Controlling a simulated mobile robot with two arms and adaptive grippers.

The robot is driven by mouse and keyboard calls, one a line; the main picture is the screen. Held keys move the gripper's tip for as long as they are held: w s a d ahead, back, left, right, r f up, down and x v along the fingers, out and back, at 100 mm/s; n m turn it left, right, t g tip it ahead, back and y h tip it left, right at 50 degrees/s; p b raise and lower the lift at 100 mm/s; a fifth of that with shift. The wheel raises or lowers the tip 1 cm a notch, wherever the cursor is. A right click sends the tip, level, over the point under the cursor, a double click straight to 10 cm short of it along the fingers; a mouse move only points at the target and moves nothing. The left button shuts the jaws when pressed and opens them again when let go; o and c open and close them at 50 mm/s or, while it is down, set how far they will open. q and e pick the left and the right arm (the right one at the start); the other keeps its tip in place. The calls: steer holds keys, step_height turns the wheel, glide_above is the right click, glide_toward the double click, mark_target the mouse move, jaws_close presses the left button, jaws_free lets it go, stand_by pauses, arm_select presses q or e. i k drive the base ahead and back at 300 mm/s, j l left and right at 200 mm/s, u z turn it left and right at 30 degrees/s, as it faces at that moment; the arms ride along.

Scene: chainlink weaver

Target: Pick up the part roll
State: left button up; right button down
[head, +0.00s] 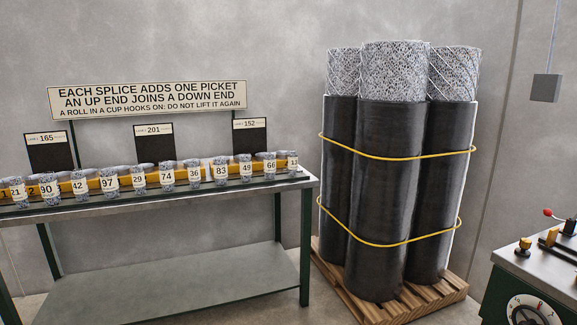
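Several small grey mesh rolls with white number labels stand in a row on the bench at the left, among them roll 97 (110,180), roll 74 (167,176) and roll 83 (220,169). More mesh rolls lie behind them along a yellow rail (128,181). I cannot tell which of them is the part roll. Tall mesh rolls (393,70) in black wrap stand bundled with yellow straps on a wooden pallet at the right. Neither of my grippers is in view.
The bench (250,187) has a metal edge and an empty lower shelf (180,281). A sign (148,97) and boards marked 165 (48,151), 201 (155,143) and 152 (250,135) stand behind it. The pallet (440,294) is beside the bench. A green machine (530,285) stands at right.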

mark_target(292, 166)
steer(key=i+j+z, duration=0.1)
steer(key=i, duration=0.35)
steer(key=i+j+z, duration=0.1)
steer(key=i+j, duration=0.25)
steer(key=i, duration=0.1)
